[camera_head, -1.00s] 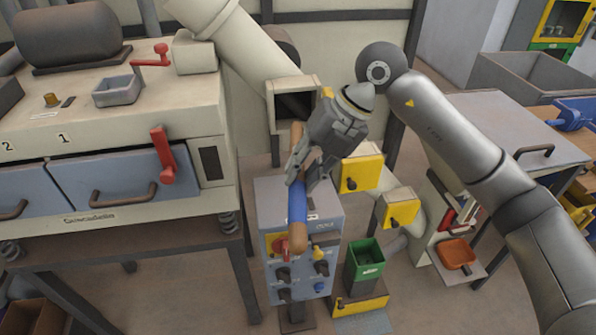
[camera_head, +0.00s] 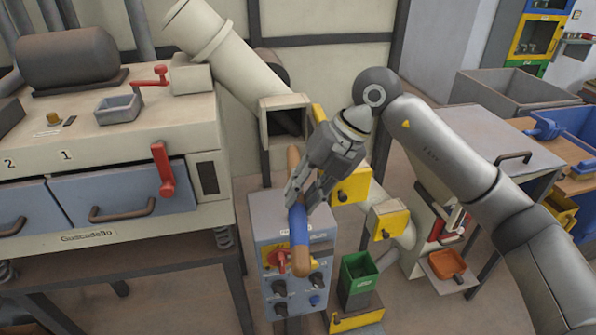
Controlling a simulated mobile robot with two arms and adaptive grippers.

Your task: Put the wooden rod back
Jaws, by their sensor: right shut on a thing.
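The wooden rod (camera_head: 300,259) has brown ends and a blue middle section. It is in the centre of the head view, in front of the grey-blue control box (camera_head: 267,222). My right gripper (camera_head: 302,203) is shut on the rod near its blue section. The rod's upper end shows just left of the fingers and its lower end overlaps the box's front with the red knob. I cannot tell whether the rod touches the box. My left gripper is out of view.
A cream machine with blue drawers (camera_head: 123,207) and red handles stands on the left. A square-mouthed duct (camera_head: 285,104) opens behind my gripper. Yellow boxes (camera_head: 391,224), a green bin (camera_head: 357,279) and an orange tray (camera_head: 447,264) stand to the right. A grey table (camera_head: 470,135) lies beyond my arm.

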